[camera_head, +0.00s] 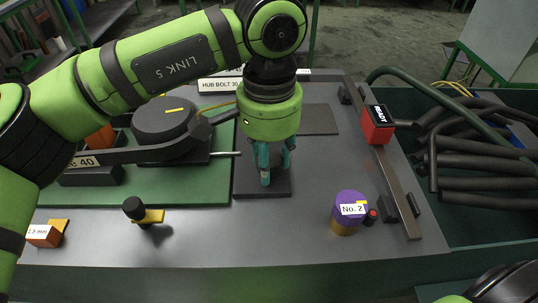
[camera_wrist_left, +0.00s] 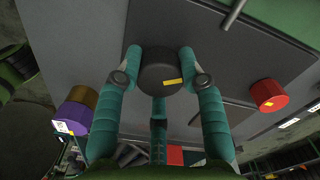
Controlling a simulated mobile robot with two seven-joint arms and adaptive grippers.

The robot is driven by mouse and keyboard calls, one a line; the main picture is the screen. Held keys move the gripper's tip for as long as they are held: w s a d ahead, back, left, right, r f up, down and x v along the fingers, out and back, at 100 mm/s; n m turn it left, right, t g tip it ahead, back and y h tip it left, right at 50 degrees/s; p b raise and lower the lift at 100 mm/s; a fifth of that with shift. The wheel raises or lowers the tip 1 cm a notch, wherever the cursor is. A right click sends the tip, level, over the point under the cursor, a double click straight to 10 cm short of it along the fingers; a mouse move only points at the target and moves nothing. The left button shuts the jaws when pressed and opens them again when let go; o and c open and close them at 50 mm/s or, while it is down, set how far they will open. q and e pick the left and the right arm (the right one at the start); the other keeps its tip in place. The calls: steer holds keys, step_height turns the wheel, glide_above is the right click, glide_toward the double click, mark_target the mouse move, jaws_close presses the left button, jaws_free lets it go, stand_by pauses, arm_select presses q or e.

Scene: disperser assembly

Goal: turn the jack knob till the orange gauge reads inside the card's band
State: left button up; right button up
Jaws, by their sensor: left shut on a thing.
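My left gripper (camera_head: 270,178) reaches down over a dark plate (camera_head: 262,190) in the middle of the bench. In the left wrist view its teal fingers (camera_wrist_left: 160,85) stand around a dark round knob (camera_wrist_left: 158,68) with a yellow mark and are shut on it. The head view hides this knob behind the fingers. An orange block (camera_head: 44,236) labelled "1.5 mm" lies at the front left. An orange part (camera_head: 101,138) shows partly behind my left arm. I cannot make out a gauge reading or a card's band. My right gripper is out of view.
A large dark disc (camera_head: 162,121) stands on the green mat (camera_head: 185,193). A black knob on a yellow base (camera_head: 150,216) is at the front left. A purple "No. 2" cylinder (camera_head: 349,198) and a red box reading "READY" (camera_head: 377,130) stand to the right. Black hoses (camera_head: 470,160) fill the right side.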

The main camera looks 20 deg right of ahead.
mark_target(270, 158)
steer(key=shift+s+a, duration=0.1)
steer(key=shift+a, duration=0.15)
arm_select(q)
steer(key=o, duration=1.1)
steer(key=shift+o, duration=0.2)
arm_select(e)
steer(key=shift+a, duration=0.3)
arm_select(q)
steer(key=shift+r, duration=0.25)
step_height(270, 158, up, 11)
steer(key=shift+r, duration=0.2)
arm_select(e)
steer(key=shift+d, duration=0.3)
